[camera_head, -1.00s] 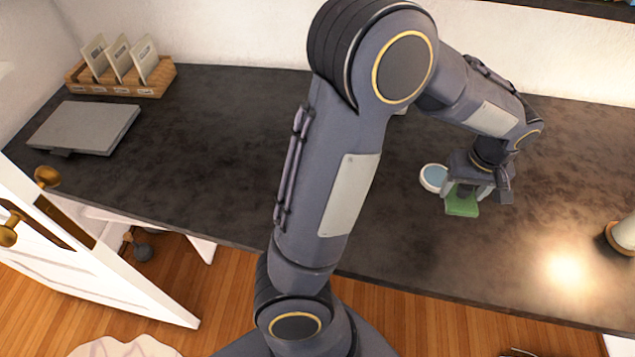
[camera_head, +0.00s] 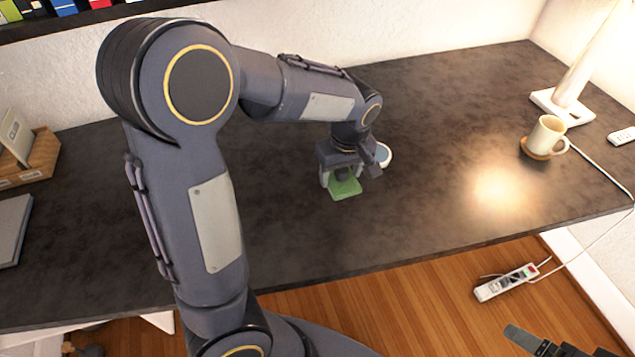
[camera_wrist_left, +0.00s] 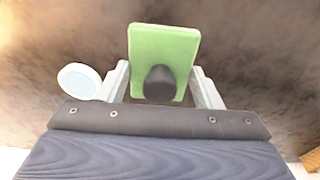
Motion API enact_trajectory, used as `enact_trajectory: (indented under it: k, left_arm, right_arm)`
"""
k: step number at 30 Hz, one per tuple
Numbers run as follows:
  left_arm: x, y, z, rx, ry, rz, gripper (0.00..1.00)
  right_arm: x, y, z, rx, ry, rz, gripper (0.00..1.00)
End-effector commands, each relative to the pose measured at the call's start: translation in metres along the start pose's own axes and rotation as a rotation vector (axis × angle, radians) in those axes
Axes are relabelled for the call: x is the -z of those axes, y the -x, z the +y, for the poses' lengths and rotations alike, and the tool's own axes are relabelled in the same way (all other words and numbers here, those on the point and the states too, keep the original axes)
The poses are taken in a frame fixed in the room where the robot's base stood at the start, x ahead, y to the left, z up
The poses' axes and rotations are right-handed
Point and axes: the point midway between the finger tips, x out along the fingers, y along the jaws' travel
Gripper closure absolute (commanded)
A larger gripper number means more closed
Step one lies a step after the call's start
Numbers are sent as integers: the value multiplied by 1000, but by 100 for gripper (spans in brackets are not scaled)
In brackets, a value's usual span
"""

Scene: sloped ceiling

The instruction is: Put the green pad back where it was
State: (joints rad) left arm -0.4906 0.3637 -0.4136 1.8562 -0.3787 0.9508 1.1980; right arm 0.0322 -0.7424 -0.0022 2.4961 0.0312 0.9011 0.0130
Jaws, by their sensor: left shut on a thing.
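The green pad (camera_head: 345,186) is a flat rectangular block with a dark round knob (camera_wrist_left: 160,83) on it. My left gripper (camera_head: 343,177) is over the desk and shut on the pad, which also shows between the fingers in the left wrist view (camera_wrist_left: 165,45). I cannot tell whether the pad touches the desk. A white round dish with a pale blue top (camera_head: 384,154) sits just right of the gripper in the head view. What seems to be part of my right gripper (camera_head: 550,345) shows dark at the bottom right edge; its jaws are unclear.
The dark desk (camera_head: 440,120) has free room around the pad. A cream mug on a coaster (camera_head: 547,136), a white lamp (camera_head: 565,100) and a remote (camera_head: 622,136) stand at right. A wooden rack (camera_head: 35,160) and grey laptop (camera_head: 12,228) are at left. A power strip (camera_head: 505,283) lies on the floor.

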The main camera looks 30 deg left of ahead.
Motion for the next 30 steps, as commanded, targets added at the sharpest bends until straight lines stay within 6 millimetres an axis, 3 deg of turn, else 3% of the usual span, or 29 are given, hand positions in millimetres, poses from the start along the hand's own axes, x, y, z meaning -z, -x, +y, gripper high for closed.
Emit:
enact_trajectory:
  k: [2,6,10,16,22,30]
  left_arm:
    - [18,-11,-10,5,7,-2,62]
    - [34,-42,-18,5,4,-3,62]
    - [43,-58,-22,2,2,-1,62]
    - [52,-72,-26,2,2,-1,62]
    - [50,-100,-27,3,-1,-2,62]
    - [49,-105,-27,-1,-1,0,62]
  right_arm:
    - [1,2,-1,0,0,0,8]
    - [1,2,-1,0,0,0,8]
    - [1,2,-1,0,0,0,8]
    - [1,2,-1,0,0,0,8]
    - [0,1,0,0,0,0,8]
    - [0,1,0,0,0,0,8]
